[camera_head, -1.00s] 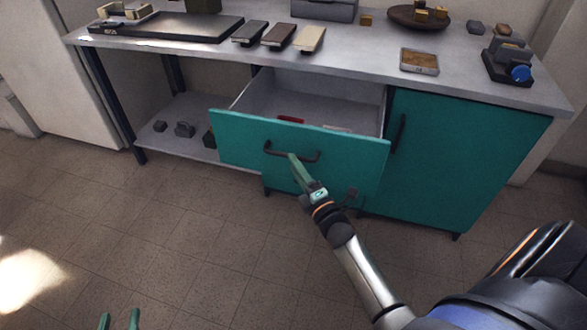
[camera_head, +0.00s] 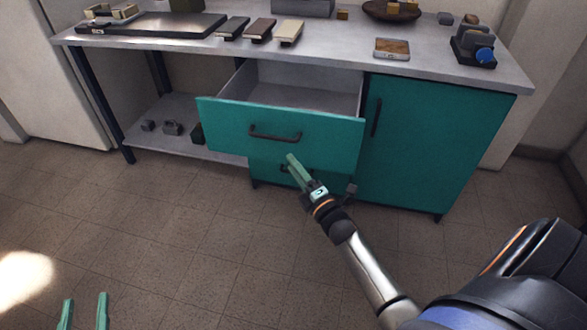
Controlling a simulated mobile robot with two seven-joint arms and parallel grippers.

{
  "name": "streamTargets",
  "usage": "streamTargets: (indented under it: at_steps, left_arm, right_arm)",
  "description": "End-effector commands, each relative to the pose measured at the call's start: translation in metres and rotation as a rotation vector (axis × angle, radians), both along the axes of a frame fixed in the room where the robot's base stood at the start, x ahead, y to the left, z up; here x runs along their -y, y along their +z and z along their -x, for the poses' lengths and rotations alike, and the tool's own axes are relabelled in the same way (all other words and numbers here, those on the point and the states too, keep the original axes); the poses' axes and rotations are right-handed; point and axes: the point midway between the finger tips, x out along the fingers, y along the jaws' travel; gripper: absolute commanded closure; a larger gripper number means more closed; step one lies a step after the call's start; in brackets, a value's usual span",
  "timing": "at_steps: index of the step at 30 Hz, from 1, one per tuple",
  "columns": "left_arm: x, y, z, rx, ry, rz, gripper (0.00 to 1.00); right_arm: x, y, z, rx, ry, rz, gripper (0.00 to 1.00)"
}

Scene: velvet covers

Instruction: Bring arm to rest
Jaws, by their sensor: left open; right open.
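My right gripper (camera_head: 293,164), with green fingers, is in front of the teal drawer unit, just below and right of the handle (camera_head: 274,134) of the open upper drawer (camera_head: 215,117). It looks apart from that handle and holds nothing that I can see. It partly covers the handle of the lower drawer (camera_head: 262,171) behind it. My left gripper (camera_head: 84,300) shows only its two green fingertips at the bottom left, spread apart and empty over the floor.
The upper drawer stands out from the worktop (camera_head: 335,57). A closed teal cabinet door (camera_head: 434,145) is to its right. Dark and light boxes (camera_head: 258,30) and a blue-knobbed device (camera_head: 473,48) stand on top. Small objects sit on the lower shelf (camera_head: 170,142). The tiled floor in front is clear.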

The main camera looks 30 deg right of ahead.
Motion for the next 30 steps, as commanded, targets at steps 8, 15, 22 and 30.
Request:
streamTargets:
  at_steps: [8,15,22,30]
  left_arm:
    - [0.000,0.002,-0.001,0.008,-0.001,-0.001,0.50]
    - [0.000,-0.002,0.000,-0.003,0.000,-0.003,0.50]
    - [0.000,-0.007,0.002,-0.016,-0.003,-0.006,0.50]
    - [0.000,-0.005,0.001,-0.012,-0.001,-0.004,0.50]
  right_arm:
    - [0.000,0.000,0.000,0.000,0.000,0.000,0.53]
    - [0.000,0.000,0.000,0.000,0.000,0.000,0.53]
    - [-0.019,0.009,0.014,-0.002,0.050,-0.144,0.53]
    - [-0.108,0.046,0.077,-0.084,0.241,-0.793,0.53]
